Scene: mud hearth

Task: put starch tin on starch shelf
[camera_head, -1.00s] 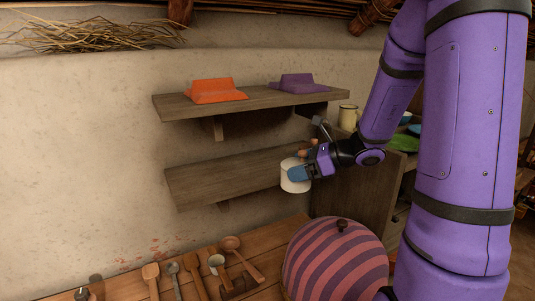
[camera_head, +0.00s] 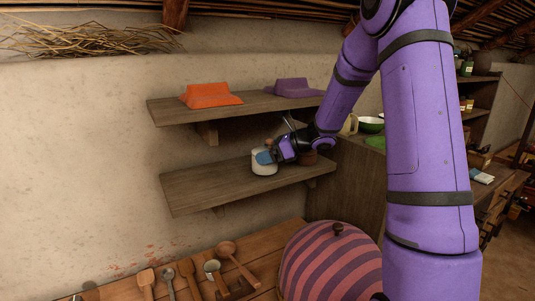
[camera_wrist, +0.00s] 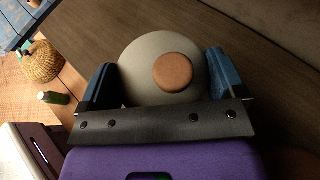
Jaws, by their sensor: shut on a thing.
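The starch tin (camera_head: 264,167), a pale round tin with a brown knob on its lid, is upright at the lower wooden shelf (camera_head: 205,188). It also shows in the wrist view (camera_wrist: 145,60), seen from above. My gripper (camera_head: 266,157) is shut on the tin, with a blue finger on each side of it (camera_wrist: 160,78). The tin's base appears at the shelf surface; I cannot tell whether it touches. Which shelf is the starch shelf is not marked.
An upper shelf (camera_head: 180,113) close above carries an orange folded item (camera_head: 210,95) and a purple one (camera_head: 293,88). Below are a striped dome (camera_head: 325,265) and several wooden utensils. The lower shelf's left part is bare.

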